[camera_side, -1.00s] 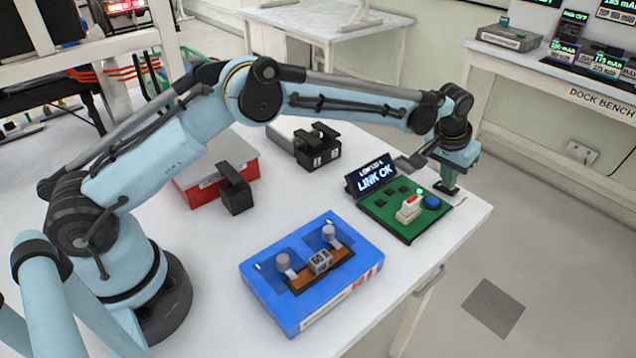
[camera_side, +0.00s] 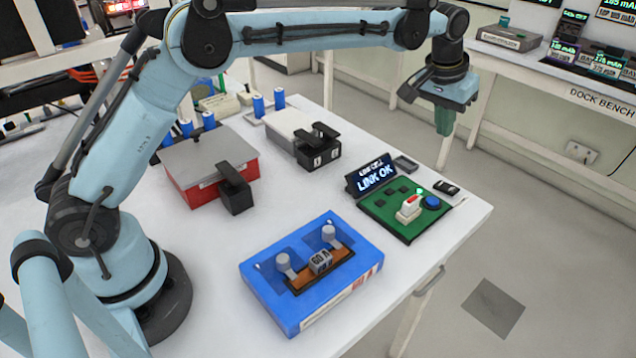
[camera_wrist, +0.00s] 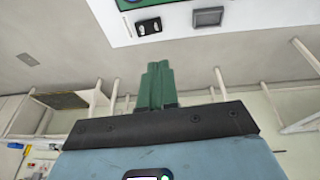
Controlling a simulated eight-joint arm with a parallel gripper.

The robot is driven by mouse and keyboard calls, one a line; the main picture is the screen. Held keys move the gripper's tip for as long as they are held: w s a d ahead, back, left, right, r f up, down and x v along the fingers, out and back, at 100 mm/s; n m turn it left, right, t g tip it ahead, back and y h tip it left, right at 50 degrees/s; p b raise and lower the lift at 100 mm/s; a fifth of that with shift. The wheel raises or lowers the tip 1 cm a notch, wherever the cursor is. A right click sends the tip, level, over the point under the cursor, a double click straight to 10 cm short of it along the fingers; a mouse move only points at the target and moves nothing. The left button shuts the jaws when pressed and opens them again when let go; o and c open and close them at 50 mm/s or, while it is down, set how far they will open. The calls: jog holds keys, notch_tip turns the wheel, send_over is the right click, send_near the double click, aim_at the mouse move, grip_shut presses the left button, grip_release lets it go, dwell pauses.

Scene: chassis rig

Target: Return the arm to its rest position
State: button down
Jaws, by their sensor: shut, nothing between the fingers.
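My gripper (camera_side: 444,122) is raised well above the far right corner of the white table, behind and above the green board. Its green fingers point down and are closed together with nothing between them. In the wrist view my gripper (camera_wrist: 157,68) shows the same closed green fingers, with the table edge and floor beyond. My arm stretches from its base at the left across the top of the side view, its elbow cut by the upper edge.
A green board (camera_side: 383,208) with a "LINK OK" display (camera_side: 372,176) sits at the right. A blue case (camera_side: 268,300) lies in front. A red box (camera_side: 189,191), black blocks (camera_side: 318,150) and blue cylinders (camera_side: 258,105) stand farther back. The dock bench (camera_side: 590,95) is at the right.

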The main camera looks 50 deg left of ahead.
jog(key=shift+s+a+r, duration=0.1)
jog(key=shift+r, duration=0.2)
